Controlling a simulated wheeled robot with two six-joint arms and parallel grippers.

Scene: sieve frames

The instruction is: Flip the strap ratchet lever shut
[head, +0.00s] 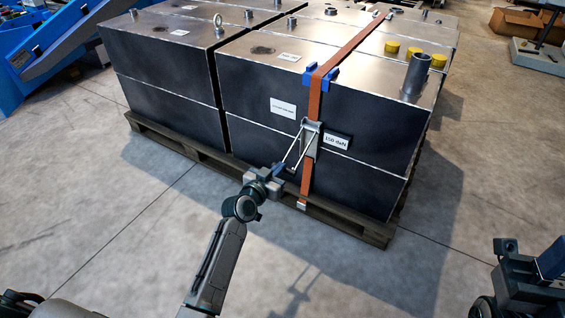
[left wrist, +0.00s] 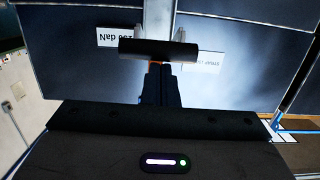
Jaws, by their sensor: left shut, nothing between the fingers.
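The strap ratchet (head: 311,140) sits on an orange strap (head: 314,100) at the front of a dark metal block. Its silver lever (head: 292,152) stands out from the block, down and to the left. My left gripper (head: 279,169) is shut and empty, with its tips close to the lever's outer end. In the left wrist view the dark lever bar (left wrist: 158,50) crosses just beyond the shut fingers (left wrist: 160,84); I cannot tell whether they touch. My right gripper (head: 528,268) is at the lower right, and its fingers are not clear.
The dark blocks (head: 160,75) stand on a wooden pallet (head: 350,222). Blue corner guards (head: 320,78) lie under the strap at the block's top edge. The strap's lower end has a metal hook (head: 302,205) at the pallet. The floor in front is clear.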

